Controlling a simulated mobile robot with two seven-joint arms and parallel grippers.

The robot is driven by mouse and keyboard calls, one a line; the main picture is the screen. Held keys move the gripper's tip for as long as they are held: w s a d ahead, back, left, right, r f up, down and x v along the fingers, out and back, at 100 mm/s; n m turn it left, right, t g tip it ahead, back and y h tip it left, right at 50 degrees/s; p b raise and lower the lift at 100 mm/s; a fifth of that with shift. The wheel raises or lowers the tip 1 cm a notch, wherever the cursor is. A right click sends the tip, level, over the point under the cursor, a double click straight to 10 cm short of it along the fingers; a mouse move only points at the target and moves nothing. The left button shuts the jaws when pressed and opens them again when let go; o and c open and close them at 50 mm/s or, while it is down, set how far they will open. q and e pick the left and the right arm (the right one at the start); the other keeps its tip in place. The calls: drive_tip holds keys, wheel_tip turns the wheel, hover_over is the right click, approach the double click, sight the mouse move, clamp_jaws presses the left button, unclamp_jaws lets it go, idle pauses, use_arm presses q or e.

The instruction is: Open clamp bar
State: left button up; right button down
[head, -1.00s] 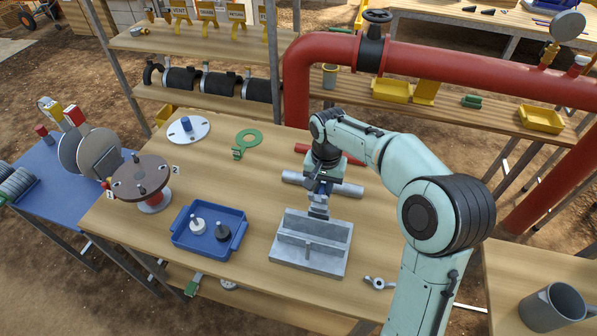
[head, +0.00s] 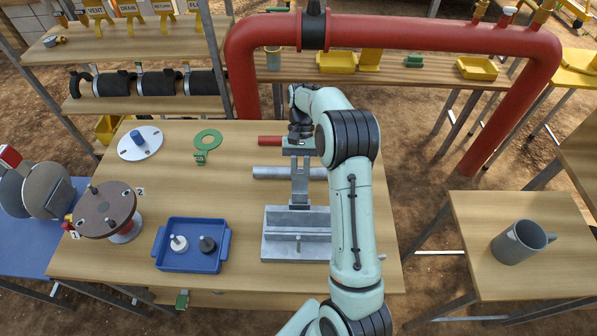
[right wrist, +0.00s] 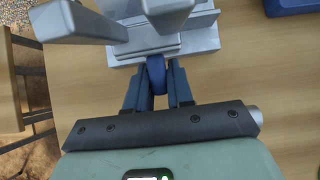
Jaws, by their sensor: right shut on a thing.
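A grey metal clamp (head: 284,247) stands on the wooden table near its front edge. Its clamp bar (head: 300,188) extends back from the base toward my right gripper (head: 299,146). In the right wrist view, my right gripper (right wrist: 157,92) is shut on a blue handle (right wrist: 156,72) against the grey clamp parts (right wrist: 170,42). The exact tilt of the bar is hard to tell. My right forearm hides the right side of the clamp. My left gripper is not in view.
A blue tray (head: 191,269) with a white and a black knob stands left of the clamp. A grey cylinder (head: 268,173) and a red-handled tool (head: 269,140) lie by my right gripper. A turntable (head: 103,209) stands at the left edge. A red pipe (head: 425,36) runs behind the table.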

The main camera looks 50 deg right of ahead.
drive_tip(key=shift+f, duration=0.1)
idle(0.3)
drive_tip(key=c, duration=1.1)
unclamp_jaws()
drive_tip(key=v, duration=0.7)
drive_tip(key=shift+w+d+r, duration=0.1)
drive_tip(key=shift+w+r, duration=0.1)
